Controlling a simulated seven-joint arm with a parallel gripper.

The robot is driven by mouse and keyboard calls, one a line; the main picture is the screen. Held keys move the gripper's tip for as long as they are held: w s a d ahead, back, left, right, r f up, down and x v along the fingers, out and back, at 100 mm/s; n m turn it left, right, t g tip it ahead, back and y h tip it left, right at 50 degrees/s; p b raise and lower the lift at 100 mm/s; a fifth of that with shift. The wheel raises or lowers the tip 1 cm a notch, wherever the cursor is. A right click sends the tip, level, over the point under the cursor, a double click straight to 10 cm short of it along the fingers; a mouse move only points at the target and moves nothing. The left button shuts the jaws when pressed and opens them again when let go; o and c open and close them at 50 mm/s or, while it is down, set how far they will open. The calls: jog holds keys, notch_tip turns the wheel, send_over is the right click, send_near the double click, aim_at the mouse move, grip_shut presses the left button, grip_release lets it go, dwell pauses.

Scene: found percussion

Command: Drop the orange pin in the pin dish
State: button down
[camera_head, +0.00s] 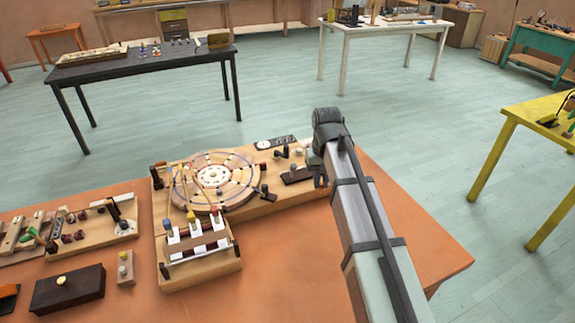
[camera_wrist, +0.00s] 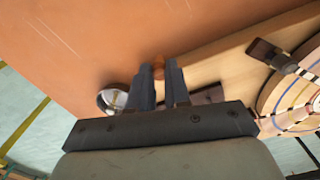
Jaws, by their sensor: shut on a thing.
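My gripper (camera_wrist: 159,66) is shut on the orange pin (camera_wrist: 158,72); only a small orange-brown bit of it shows between the fingertips in the wrist view. A small round dish (camera_wrist: 104,99) with a shiny inside stands on the orange table, left of the fingers in that view. It looks like the pin dish, and its right part is hidden behind a finger. In the head view my gripper (camera_head: 320,177) is over the right end of the wooden board, mostly hidden by my wrist. I cannot make out the pin or the dish there.
The orange table (camera_head: 410,235) carries a wooden board (camera_head: 294,190) with a round striped disc (camera_head: 215,180) and dark blocks. A wooden frame with white bars (camera_head: 197,243) and a dark box (camera_head: 68,290) stand nearer left. Bare tabletop lies right of the board.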

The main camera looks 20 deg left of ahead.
jog(key=d+f+m, duration=0.1)
jog(key=d+m, duration=0.1)
jog(key=d, duration=0.9)
jog(key=d+f+m, duration=0.2)
jog(key=d, duration=1)
jog(key=w+d+f+m, duration=0.1)
jog(key=d+m, duration=0.1)
jog(key=d, duration=0.9)
jog(key=shift+d+f, duration=0.15)
jog(key=shift+f, duration=0.2)
jog(key=shift+a, duration=0.9)
jog(key=a, duration=0.3)
jog(key=w+a+n, duration=0.1)
jog(key=a, duration=0.1)
jog(key=a+r+n, duration=0.1)
jog(key=a, duration=0.2)
jog(key=shift+w+a, duration=0.15)
jog(key=shift+a, duration=0.2)
jog(key=w+a+r+m, duration=0.2)
jog(key=w+a+m, duration=0.4)
jog(key=a+m, duration=0.4)
jog(key=w+a+r+m, duration=0.2)
jog(key=w+a+m, duration=0.5)
jog(key=a+m, duration=0.3)
jog(key=shift+r+m, duration=0.3)
jog(key=shift+m, duration=0.8)
jog(key=shift+w+a, duration=0.1)
jog(key=shift+w, duration=0.05)
